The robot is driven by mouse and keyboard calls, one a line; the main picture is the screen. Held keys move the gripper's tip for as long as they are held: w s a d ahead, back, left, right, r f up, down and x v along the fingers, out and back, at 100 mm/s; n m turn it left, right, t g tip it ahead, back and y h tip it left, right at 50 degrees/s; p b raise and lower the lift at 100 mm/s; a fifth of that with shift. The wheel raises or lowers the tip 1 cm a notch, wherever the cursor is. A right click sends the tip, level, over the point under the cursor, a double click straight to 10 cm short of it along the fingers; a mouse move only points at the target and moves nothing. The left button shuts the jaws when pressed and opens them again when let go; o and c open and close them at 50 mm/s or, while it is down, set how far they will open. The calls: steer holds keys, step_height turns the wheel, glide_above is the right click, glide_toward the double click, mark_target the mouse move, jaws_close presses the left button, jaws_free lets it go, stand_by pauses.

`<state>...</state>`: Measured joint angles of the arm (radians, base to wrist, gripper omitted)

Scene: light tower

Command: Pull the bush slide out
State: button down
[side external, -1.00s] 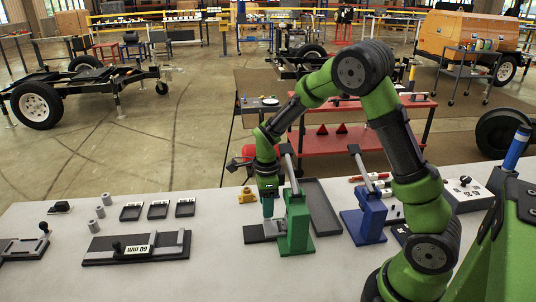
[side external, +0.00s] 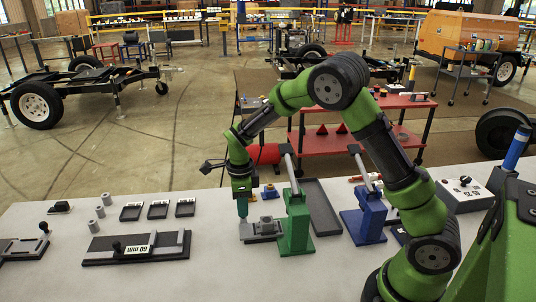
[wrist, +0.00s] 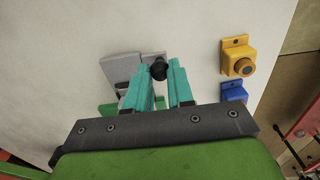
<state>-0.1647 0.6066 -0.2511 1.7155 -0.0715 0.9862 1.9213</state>
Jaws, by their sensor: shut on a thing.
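The bush slide (side external: 262,236) is a grey plate at the foot of the green press (side external: 295,225), with a raised grey block (side external: 267,221) showing to the left of the press. My gripper (side external: 242,210) is low at the slide's left end. In the wrist view, my teal fingers (wrist: 158,80) are closed around a black knob (wrist: 158,71), with the grey slide (wrist: 122,70) just behind and to the left. The fingers hide part of the knob and slide.
A blue press (side external: 362,222) stands to the right, with a dark tray (side external: 320,208) between the presses. A yellow block (wrist: 238,58) and a blue block (wrist: 233,91) sit behind the slide. A 60 mm gauge plate (side external: 136,248) lies to the left; bench between is clear.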

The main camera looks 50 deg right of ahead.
steer(key=shift+w+a, duration=0.9)
steer(key=shift+w, duration=0.05)
steer(key=c, duration=1)
jaws_free()
steer(key=shift+s, duration=0.1)
step_height(320, 180, up, 17)
steer(key=shift+f, duration=0.1)
